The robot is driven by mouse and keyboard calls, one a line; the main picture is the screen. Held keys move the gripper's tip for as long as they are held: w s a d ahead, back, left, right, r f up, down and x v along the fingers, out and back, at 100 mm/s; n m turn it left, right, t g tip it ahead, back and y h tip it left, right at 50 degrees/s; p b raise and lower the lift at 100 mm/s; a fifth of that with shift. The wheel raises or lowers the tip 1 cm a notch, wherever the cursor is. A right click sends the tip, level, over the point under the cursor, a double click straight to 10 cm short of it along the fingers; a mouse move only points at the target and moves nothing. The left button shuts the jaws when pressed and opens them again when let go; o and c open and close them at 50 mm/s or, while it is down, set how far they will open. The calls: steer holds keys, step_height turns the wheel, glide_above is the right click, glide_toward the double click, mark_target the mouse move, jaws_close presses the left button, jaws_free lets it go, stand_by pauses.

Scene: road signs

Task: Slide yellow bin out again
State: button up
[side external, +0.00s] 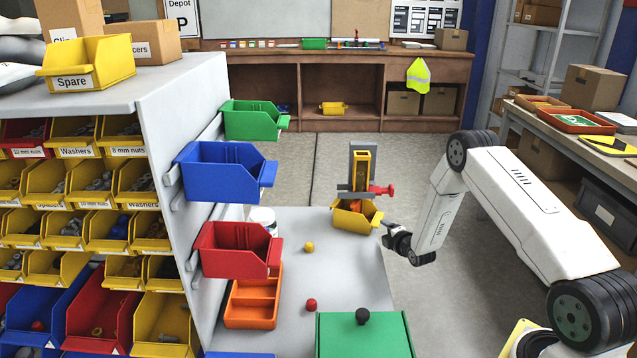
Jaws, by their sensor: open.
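The yellow bin (352,222) sits upright on the light grey bench top, near its far end. It stands under a grey and yellow dispenser-like stand (361,168) that has a red knob (382,190) on its right side. Something orange shows inside the bin's upper part, but I cannot tell what it is. My gripper (386,232) is open, just right of the bin and slightly below it in the picture. Its small dark fingers point toward the bin. I cannot tell whether they touch it.
A yellow knob (309,247) and a red knob (311,305) sit on the bench top (350,275). An orange tray (253,300) is at left, a green box (362,335) at front. Blue (222,170), red (236,250) and green (252,120) bins hang at left.

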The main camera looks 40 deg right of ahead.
mark_target(378, 227)
steer(key=shift+x, duration=3)
jaws_close()
